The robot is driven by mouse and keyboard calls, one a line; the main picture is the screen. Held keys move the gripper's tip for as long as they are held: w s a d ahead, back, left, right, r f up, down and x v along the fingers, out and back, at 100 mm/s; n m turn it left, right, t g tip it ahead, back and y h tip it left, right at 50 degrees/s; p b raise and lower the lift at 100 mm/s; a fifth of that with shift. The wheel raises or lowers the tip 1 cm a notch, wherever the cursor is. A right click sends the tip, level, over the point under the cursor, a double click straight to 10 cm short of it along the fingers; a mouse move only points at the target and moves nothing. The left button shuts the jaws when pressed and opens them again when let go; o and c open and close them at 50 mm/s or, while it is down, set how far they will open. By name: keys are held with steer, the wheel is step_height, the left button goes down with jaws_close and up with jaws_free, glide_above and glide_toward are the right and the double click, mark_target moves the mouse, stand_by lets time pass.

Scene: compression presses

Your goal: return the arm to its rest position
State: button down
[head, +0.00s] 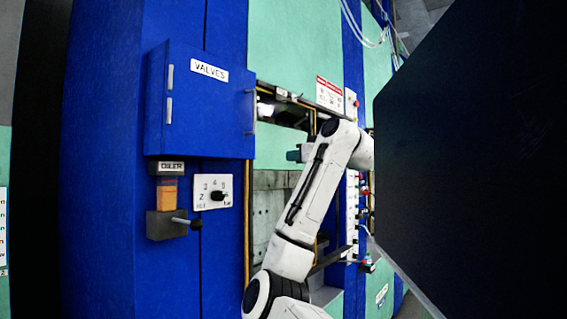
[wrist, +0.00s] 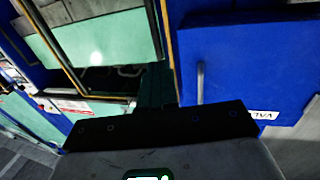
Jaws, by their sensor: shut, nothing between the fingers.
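My white arm (head: 315,190) rises from the bottom middle of the head view and bends at its top in front of the press. My gripper (head: 292,155) shows as a small dark teal tip to the left of the arm's upper bend. The wrist itself is partly hidden behind the arm in the head view.
A blue valve box (head: 205,105) sticks out left of the press opening (head: 275,215). Below it are an oiler (head: 167,195) and a dial plate (head: 214,192). A large dark panel (head: 475,160) fills the right side. The valve box door (wrist: 235,70) is close in the wrist view.

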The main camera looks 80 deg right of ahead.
steer(key=shift+s+a, duration=0.4)
steer(key=shift+s, duration=0.25)
